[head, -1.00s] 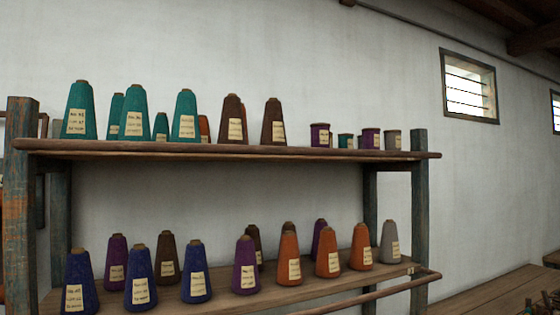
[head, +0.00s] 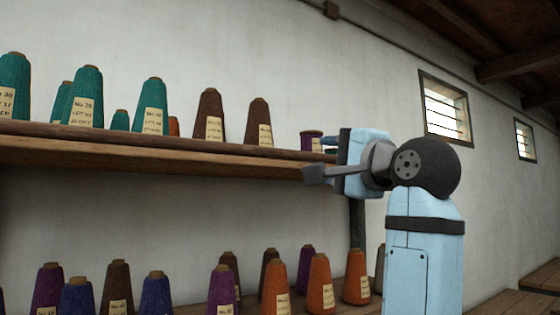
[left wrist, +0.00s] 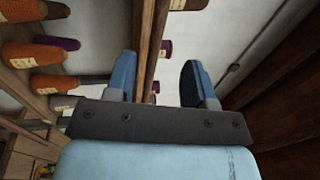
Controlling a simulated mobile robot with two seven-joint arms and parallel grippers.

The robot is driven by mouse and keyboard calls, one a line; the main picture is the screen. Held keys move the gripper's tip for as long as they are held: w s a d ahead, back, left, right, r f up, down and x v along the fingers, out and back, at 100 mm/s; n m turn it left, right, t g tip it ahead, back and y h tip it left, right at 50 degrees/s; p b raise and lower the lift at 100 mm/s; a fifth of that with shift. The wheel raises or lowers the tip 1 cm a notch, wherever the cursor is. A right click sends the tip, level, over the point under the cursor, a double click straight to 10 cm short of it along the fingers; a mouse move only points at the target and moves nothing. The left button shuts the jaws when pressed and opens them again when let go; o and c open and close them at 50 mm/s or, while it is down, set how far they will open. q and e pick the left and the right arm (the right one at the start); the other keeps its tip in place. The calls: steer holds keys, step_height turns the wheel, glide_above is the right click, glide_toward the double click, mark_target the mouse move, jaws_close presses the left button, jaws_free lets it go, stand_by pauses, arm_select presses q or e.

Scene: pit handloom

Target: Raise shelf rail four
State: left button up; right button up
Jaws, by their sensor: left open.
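A long brown wooden rail (head: 200,145) runs along the front edge of the upper shelf (head: 180,159). I cannot tell from any mark which rail is number four. My left gripper (head: 322,157) is at the rail's right part in the head view, one finger above it and one below. In the left wrist view, the rail (left wrist: 148,45) passes between the two open fingers of the left gripper (left wrist: 158,78), with gaps showing on both sides. The gripper hides the rail's right end in the head view. My right gripper is not in view.
Teal cones (head: 84,98) and brown cones (head: 209,115) stand on the upper shelf, close behind the rail. A small purple spool (head: 311,141) is beside my gripper. Orange cones (head: 319,285) and purple cones (head: 222,290) stand below.

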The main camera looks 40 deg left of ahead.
mark_target(291, 155)
arm_select(q)
steer(key=p+x, duration=0.3)
steer(key=x, duration=0.9)
steer(key=shift+a+r, duration=0.15)
steer(key=shift+a, duration=0.1)
steer(key=shift+w+a, duration=0.2)
steer(key=shift+a, duration=0.25)
jaws_close()
